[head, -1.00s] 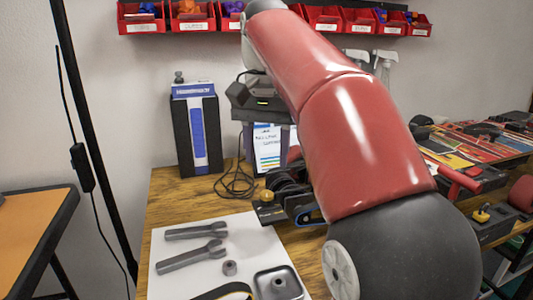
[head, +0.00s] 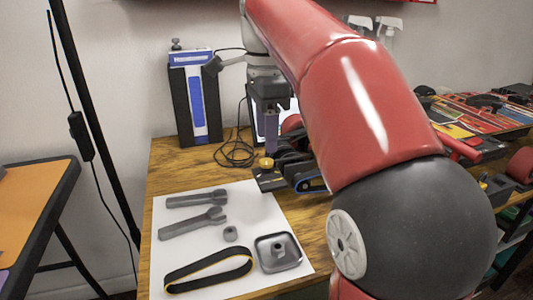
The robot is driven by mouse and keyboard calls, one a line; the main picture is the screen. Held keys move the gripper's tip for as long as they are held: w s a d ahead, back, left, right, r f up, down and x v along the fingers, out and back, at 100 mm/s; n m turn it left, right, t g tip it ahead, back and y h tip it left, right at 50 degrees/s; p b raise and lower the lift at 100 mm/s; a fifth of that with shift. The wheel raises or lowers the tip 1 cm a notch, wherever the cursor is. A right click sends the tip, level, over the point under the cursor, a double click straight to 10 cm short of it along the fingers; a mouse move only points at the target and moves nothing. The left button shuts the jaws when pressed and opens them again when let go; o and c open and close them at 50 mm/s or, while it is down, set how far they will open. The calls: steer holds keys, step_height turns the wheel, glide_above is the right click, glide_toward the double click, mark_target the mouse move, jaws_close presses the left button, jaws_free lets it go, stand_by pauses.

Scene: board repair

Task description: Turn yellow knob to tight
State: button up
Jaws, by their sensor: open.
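The yellow knob (head: 266,163) is small and sits on a black block at the left end of a dark belt mechanism (head: 296,172) on the wooden table. My gripper (head: 270,152) points down just above the knob, or around its top; the view does not show which. The gripper is open. My red arm hides the right part of the mechanism. A second, smaller yellow knob (head: 483,184) shows on a dark unit at the right.
A white sheet (head: 240,210) holds two grey wrenches (head: 195,222), a nut (head: 230,233), a belt (head: 208,270) and a metal tray (head: 278,252). A black and blue box (head: 195,98) and a loose cable (head: 235,152) are behind. Boards and tools crowd the right.

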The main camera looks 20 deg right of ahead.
mark_target(266, 161)
steer(key=shift+f, duration=2.7)
steer(key=c, duration=1)
steer(key=shift+n, duration=0.4)
steer(key=n, duration=0.5)
steer(key=shift+n, duration=0.4)
steer(key=n, duration=0.5)
steer(key=shift+n, duration=0.3)
